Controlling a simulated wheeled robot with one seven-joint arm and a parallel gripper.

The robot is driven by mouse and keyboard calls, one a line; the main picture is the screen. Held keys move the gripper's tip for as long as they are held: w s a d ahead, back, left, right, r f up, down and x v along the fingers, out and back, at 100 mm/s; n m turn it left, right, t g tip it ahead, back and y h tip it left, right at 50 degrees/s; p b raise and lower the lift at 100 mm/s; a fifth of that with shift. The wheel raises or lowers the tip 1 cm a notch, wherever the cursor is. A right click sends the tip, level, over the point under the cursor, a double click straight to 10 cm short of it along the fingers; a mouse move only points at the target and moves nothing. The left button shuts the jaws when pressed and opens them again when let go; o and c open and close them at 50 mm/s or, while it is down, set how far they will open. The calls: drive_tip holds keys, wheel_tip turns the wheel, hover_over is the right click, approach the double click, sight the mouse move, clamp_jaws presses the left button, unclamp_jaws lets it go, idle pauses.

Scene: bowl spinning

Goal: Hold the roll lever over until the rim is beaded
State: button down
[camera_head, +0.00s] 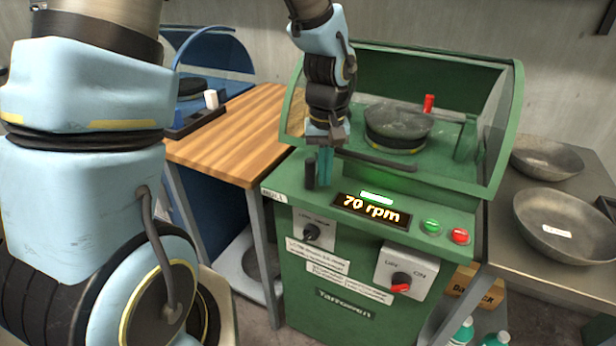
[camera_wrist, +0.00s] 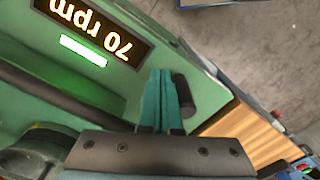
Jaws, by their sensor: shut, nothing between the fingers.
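The green spinning machine (camera_head: 340,280) stands in the middle of the head view. A grey round bowl blank (camera_head: 398,119) sits on its chuck under the raised hood. The display (camera_head: 371,209) reads 70 rpm, with a lit bar above it. A short black upright post (camera_head: 309,172), seemingly the roll lever, stands at the panel's left end; it also shows in the wrist view (camera_wrist: 185,90). My gripper (camera_head: 326,163) points down just right of the post. Its teal fingers (camera_wrist: 163,98) are shut and empty, beside the post; I cannot tell whether they touch it.
A dark bar (camera_head: 375,158) crosses behind the panel. Green (camera_head: 431,226) and red (camera_head: 459,235) buttons sit at the panel's right. A wooden bench (camera_head: 230,140) is at left. Two metal bowls (camera_head: 565,225) (camera_head: 546,158) lie on the right table.

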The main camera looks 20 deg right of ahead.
drive_tip(key=shift+w+a, duration=0.1)
drive_tip(key=shift+w+a+p, duration=0.8)
drive_tip(key=shift+w+a, duration=1.15)
drive_tip(key=shift+a, duration=0.15)
drive_tip(key=shift+w+a, duration=0.1)
drive_tip(key=shift+w+a+p, duration=0.6)
drive_tip(key=shift+w+a, duration=0.9)
drive_tip(key=shift+a, duration=0.2)
drive_tip(key=shift+w+a, duration=0.1)
drive_tip(key=shift+a, duration=0.05)
idle(0.4)
drive_tip(key=shift+w, duration=0.1)
idle(1.3)
idle(0.8)
